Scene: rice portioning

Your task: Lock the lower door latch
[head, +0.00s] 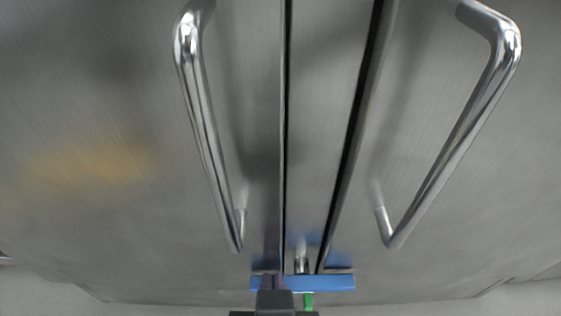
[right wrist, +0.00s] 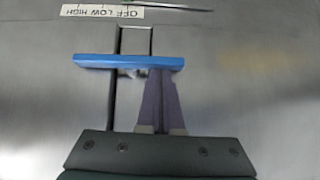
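The lower door latch is a blue bar (head: 318,283) lying across the gap between two steel doors, low in the head view. The bar also shows in the right wrist view (right wrist: 100,61), roughly level across the seam. My right gripper (head: 270,282) is at the left half of the bar in the head view. In the right wrist view its fingers (right wrist: 161,75) are together, tips at the bar's near edge, right of the seam. I see nothing between them; the bar hides the very tips. My left gripper is not in view.
Two chrome door handles, left (head: 200,110) and right (head: 455,150), stand out on either side of the seam. A white OFF LOW HIGH label (right wrist: 102,11) appears upside down in the right wrist view. A small green piece (head: 308,300) is below the bar.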

